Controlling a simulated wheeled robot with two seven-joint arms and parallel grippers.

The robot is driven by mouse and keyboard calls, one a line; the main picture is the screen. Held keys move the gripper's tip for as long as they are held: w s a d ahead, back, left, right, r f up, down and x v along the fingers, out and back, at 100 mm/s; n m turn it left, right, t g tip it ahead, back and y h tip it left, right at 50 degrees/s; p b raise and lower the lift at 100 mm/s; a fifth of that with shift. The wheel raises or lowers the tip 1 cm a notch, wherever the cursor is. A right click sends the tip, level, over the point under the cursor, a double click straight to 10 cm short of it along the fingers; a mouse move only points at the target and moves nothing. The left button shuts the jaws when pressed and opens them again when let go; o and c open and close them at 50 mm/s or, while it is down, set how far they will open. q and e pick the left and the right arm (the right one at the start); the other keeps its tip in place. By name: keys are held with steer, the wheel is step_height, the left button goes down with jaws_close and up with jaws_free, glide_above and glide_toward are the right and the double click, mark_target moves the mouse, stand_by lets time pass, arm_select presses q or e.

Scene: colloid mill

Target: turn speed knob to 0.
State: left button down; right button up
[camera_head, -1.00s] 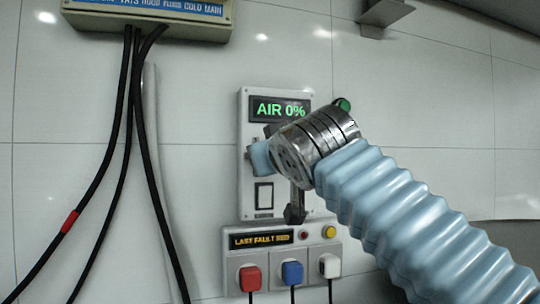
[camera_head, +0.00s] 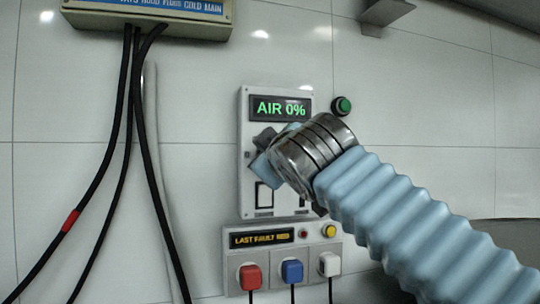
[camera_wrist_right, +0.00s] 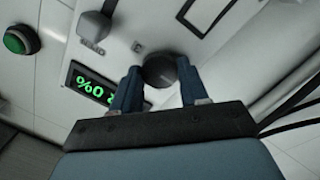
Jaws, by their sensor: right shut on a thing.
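In the head view the knob (camera_head: 264,138) is partly hidden by my right gripper (camera_head: 268,152). In the right wrist view the two blue fingers of my right gripper (camera_wrist_right: 159,78) are on either side of the knob and closed on it. My left gripper is not in the head view.
A rocker switch (camera_head: 264,195) sits below my right gripper. A green button (camera_head: 342,106) is right of the panel. A lower box (camera_head: 262,262) carries red, blue and white plugs. Black cables (camera_head: 128,120) hang at the left from a wall box (camera_head: 150,18).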

steer(key=shift+f, duration=0.2)
steer(key=o, duration=1.1)
steer(key=shift+r, duration=0.1)
steer(key=shift+c, duration=0.2)
steer(key=b+v, duration=0.4)
steer(key=v, duration=0.9)
steer(key=shift+s, duration=0.35)
steer(key=shift+d, duration=0.1)
